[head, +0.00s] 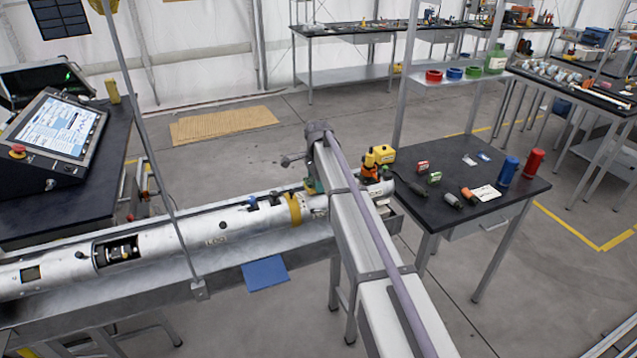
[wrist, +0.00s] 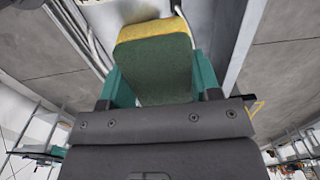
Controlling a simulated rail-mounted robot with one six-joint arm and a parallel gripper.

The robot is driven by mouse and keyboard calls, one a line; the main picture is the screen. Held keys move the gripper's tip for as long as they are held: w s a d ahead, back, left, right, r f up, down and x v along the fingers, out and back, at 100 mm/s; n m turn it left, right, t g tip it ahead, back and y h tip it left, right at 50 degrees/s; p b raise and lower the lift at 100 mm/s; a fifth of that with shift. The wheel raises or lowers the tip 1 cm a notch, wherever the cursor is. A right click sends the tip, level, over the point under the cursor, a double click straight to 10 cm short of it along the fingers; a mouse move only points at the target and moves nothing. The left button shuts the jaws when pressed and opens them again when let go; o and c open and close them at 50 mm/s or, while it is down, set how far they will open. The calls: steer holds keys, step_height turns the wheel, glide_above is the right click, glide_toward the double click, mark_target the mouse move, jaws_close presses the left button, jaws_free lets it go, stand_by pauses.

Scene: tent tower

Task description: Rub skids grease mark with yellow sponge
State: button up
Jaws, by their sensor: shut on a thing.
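In the wrist view the sponge (wrist: 153,62) is a block with a green face and a yellow layer at its far end. My gripper (wrist: 155,82) is shut on it, with a teal finger on each side. In the head view my arm hides most of the gripper; a small green patch (head: 314,187) shows beside the arm, close to the right part of the long silver tube (head: 215,222). I cannot tell whether the sponge touches anything. I cannot make out a grease mark or clearly pick out the skids in either view.
The tube lies along a grey bench (head: 225,262), with a blue sheet (head: 265,273) at its front edge. A dark table (head: 460,215) at right holds a yellow box (head: 383,153), red and blue cylinders and small parts. A console (head: 55,130) stands at left.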

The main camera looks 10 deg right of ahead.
mark_target(323, 196)
steer(key=shift+s+d, duration=0.25)
steer(key=shift+s, duration=0.8)
steer(key=shift+s+d, duration=0.25)
steer(key=shift+s, duration=0.75)
step_height(323, 196, up, 6)
steer(key=p, duration=0.6)
steer(key=shift+w+r, duration=0.1)
step_height(323, 196, up, 3)
steer(key=p, duration=0.3)
